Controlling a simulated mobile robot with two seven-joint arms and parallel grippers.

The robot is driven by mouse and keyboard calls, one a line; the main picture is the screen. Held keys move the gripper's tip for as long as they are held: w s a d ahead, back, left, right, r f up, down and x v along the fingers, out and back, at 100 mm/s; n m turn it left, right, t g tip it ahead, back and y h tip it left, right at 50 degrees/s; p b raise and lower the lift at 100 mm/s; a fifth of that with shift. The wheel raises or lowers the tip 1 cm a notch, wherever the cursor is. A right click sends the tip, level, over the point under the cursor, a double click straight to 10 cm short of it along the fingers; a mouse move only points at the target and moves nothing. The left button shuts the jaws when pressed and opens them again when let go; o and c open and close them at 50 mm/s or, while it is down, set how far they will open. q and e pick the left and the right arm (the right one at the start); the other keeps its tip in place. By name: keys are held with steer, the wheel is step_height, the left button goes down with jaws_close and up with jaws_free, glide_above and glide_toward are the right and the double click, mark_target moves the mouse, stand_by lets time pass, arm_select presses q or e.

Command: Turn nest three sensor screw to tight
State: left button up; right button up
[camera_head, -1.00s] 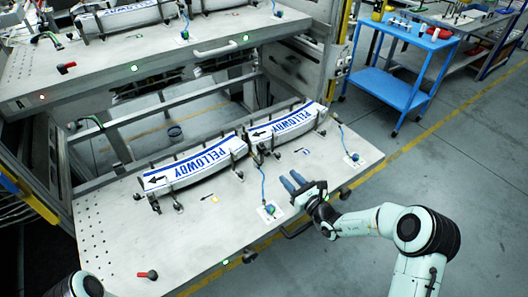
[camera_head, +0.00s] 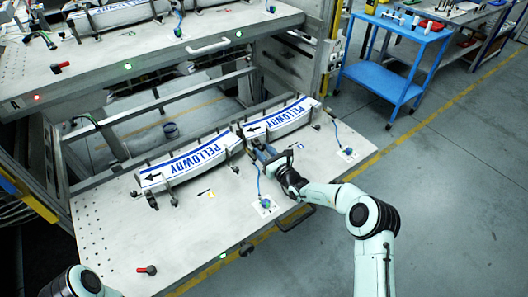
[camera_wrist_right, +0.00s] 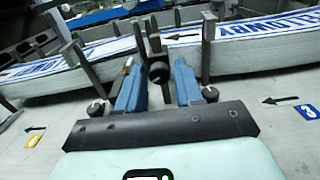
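My right gripper (camera_head: 262,152) is over the lower shelf, at the gap between the two PELLOWBY strips. In the right wrist view its two blue fingers (camera_wrist_right: 157,84) stand apart. A black screw knob (camera_wrist_right: 158,72) on a metal post shows between the fingertips; I cannot tell whether they touch it. Other dark knobs (camera_wrist_right: 97,108) (camera_wrist_right: 210,93) sit outside the fingers on either side. A blue tag marked 3 (camera_wrist_right: 308,112) with a black arrow lies to the right. My left gripper is out of view; only part of my left arm shows at the lower left.
The left strip (camera_head: 190,163) and right strip (camera_head: 283,120) rest in brackets on the white shelf (camera_head: 190,235). A blue-cabled sensor (camera_head: 265,204) is close to my right gripper. A red-handled lever (camera_head: 147,270) lies at the front. A blue cart (camera_head: 385,80) stands to the right.

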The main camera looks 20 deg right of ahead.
steer(key=shift+c, duration=0.4)
jaws_close()
